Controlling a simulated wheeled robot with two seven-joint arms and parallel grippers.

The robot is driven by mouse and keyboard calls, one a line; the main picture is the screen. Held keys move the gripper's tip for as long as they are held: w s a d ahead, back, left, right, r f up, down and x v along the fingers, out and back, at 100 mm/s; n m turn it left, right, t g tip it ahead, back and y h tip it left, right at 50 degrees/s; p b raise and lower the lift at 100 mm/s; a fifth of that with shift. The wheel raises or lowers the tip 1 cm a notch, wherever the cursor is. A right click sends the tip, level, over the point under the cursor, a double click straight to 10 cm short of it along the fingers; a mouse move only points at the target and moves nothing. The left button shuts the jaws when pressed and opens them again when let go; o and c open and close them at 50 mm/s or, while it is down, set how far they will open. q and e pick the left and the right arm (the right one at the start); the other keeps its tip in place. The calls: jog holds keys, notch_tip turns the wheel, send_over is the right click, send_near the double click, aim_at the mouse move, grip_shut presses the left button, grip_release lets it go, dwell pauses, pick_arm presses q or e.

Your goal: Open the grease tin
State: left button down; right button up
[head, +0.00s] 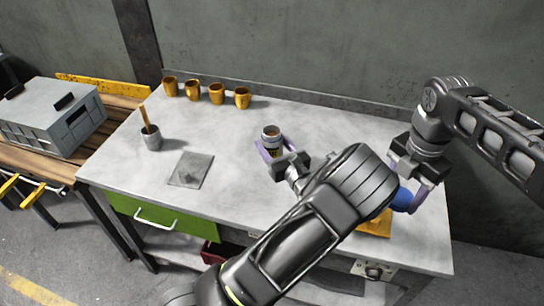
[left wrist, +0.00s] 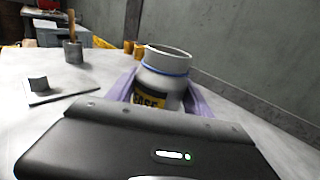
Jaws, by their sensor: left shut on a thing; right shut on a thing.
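The grease tin (head: 271,133) is a pale jar with a yellow and black label. It stands upright on the grey bench, and its top looks open, with brownish contents inside. It also shows in the left wrist view (left wrist: 163,75), with a thin blue ring below its rim. My left gripper (head: 268,148) is shut around the tin's body, one purple finger on each side. My right gripper (head: 403,186) is shut on a round blue lid (head: 403,199) at the right, well apart from the tin. My left forearm hides part of the bench.
Several golden cups (head: 216,93) line the back edge. A grey pot with a wooden-handled tool (head: 152,138) and a flat grey plate (head: 191,170) are at left. An orange thing (head: 377,225) lies below my right gripper, partly hidden. Bare bench lies between the plate and tin.

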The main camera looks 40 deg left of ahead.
aim_at(272, 155)
pick_arm(q)
jog(key=shift+f, duration=0.55)
pick_arm(e)
jog(key=shift+r, duration=0.1)
pick_arm(q)
notch_tip(272, 155, down, 4)
jog(key=shift+r, duration=0.2)
pick_arm(e)
jog(key=shift+r, duration=0.15)
pick_arm(q)
jog(key=shift+f, duration=0.1)
jog(key=shift+f, duration=0.2)
pick_arm(e)
jog(key=shift+f, duration=0.2)
pick_arm(q)
jog(key=shift+c, duration=2.1)
grip_release()
pick_arm(e)
jog(key=shift+r, duration=0.1)
